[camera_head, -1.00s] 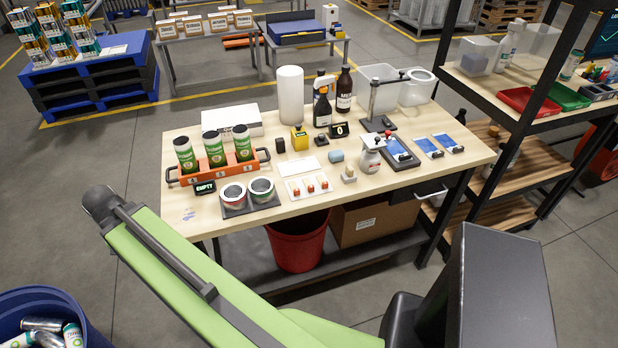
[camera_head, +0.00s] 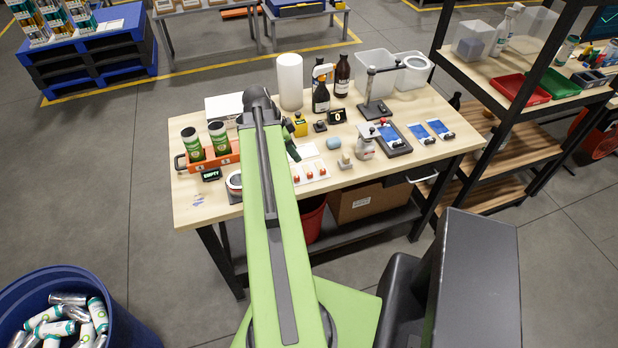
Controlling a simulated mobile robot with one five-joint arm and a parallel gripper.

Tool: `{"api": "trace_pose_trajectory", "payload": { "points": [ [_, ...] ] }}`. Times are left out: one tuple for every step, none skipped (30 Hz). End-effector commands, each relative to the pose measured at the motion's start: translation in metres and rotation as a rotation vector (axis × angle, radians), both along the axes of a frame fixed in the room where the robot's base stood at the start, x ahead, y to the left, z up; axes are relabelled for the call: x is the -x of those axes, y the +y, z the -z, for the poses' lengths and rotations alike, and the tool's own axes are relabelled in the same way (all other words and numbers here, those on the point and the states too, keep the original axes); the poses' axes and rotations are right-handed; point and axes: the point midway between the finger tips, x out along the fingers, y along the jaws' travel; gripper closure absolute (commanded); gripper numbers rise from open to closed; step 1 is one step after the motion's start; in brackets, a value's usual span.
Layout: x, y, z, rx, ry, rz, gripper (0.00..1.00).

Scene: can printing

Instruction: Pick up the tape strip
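I cannot pick out the tape strip for certain at this size. A white card (camera_head: 315,165) with small red-tipped pieces lies mid-table, partly behind my arm. Two blue-and-white cards (camera_head: 419,131) with small dark pieces lie at the table's right. A dark stand plate with a similar blue sheet (camera_head: 391,134) is beside them. My green arm reaches over the table's left-middle. A dark part of its far end (camera_head: 292,150) shows just right of the upper link, above the table near the white card. The fingertips are not clear, so their opening cannot be told.
A yellow-topped block, spray bottle (camera_head: 321,95), brown bottle (camera_head: 342,77) and post stand (camera_head: 373,105) rise behind. A shelf (camera_head: 480,85) borders the right. A blue bin (camera_head: 70,285) stands lower left.

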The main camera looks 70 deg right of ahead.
Motion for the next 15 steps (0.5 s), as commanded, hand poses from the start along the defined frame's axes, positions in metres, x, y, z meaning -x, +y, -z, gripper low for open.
{"api": "trace_pose_trajectory", "payload": {
  "points": [
    [0.004,-0.003,0.024,0.000,0.000,0.001,0.62],
    [0.006,-0.005,0.030,0.000,0.000,0.001,0.62],
    [0.009,-0.007,0.039,0.000,0.000,0.001,0.62],
    [0.010,-0.009,0.045,0.000,0.000,0.001,0.62],
    [0.012,-0.011,0.051,0.000,0.000,0.001,0.62],
    [0.015,-0.013,0.059,0.000,0.000,0.000,0.62],
    [0.017,-0.015,0.066,0.000,0.000,0.000,0.62],
    [0.019,-0.016,0.071,0.000,0.000,0.000,0.62],
    [0.021,-0.018,0.078,0.000,0.000,0.000,0.62],
    [0.023,-0.019,0.081,0.001,-0.001,0.000,0.62],
    [0.024,-0.020,0.083,0.000,0.000,-0.001,0.62],
    [0.025,-0.021,0.085,0.000,0.000,-0.001,0.62],
    [0.025,-0.022,0.085,0.000,0.000,-0.001,0.62],
    [0.025,-0.022,0.084,0.000,0.000,-0.002,0.62],
    [0.025,-0.022,0.083,0.000,0.000,-0.002,0.62]
  ]
}}
